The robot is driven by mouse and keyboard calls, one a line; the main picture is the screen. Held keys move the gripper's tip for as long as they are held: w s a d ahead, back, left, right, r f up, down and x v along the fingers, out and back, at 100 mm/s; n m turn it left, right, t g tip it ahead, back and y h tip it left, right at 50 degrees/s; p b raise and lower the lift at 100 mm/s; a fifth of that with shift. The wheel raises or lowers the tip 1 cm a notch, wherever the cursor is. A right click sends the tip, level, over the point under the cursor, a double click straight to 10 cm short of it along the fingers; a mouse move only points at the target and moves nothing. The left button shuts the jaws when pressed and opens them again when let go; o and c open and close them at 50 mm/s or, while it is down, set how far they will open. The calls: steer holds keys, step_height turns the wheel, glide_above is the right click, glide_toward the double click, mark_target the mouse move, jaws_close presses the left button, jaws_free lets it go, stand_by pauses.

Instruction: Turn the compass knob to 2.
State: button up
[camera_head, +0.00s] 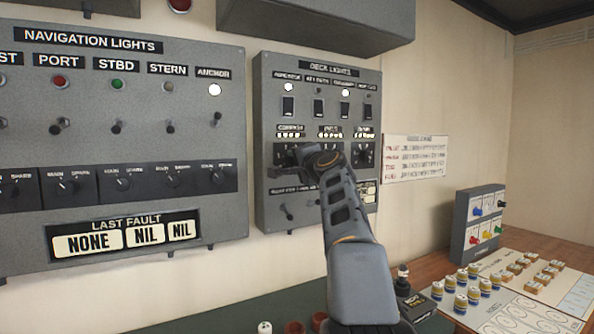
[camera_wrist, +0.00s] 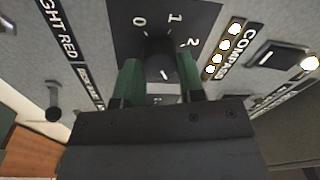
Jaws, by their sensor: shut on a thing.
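The compass knob (camera_wrist: 163,70) is a dark round knob on a black plate marked 0, 1 and 2, beside the COMPASS label (camera_wrist: 238,52) in the wrist view. My gripper (camera_wrist: 161,82) has its green fingers on either side of the knob, shut on it. A short white mark shows on the knob between the fingers, slanted; I cannot tell for certain which number it indicates. In the head view, my gripper (camera_head: 288,156) reaches the left knob position of the deck lights panel (camera_head: 318,108) and hides the knob.
Other knobs, such as the right one (camera_head: 363,155), and several switches sit close by on the same panel. The navigation lights panel (camera_head: 110,120) is at the left. A desk with small pieces and a grey box (camera_head: 477,222) is at lower right.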

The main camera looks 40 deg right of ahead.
steer(key=shift+n+y+b, duration=0.35)
steer(key=shift+n+b, duration=0.65)
steer(key=shift+n, duration=3.45)
steer(key=shift+n+y+b, duration=0.35)
steer(key=shift+n+b, duration=0.6)
steer(key=shift+n, duration=3.5)
steer(key=o, duration=0.9)
steer(key=shift+o, duration=0.2)
steer(key=s+a+b, duration=0.1)
steer(key=s+b, duration=0.5)
steer(key=s, duration=0.7)
steer(key=shift+s+f, duration=0.15)
steer(key=shift+s, duration=0.2)
steer(key=shift+a, duration=0.1)
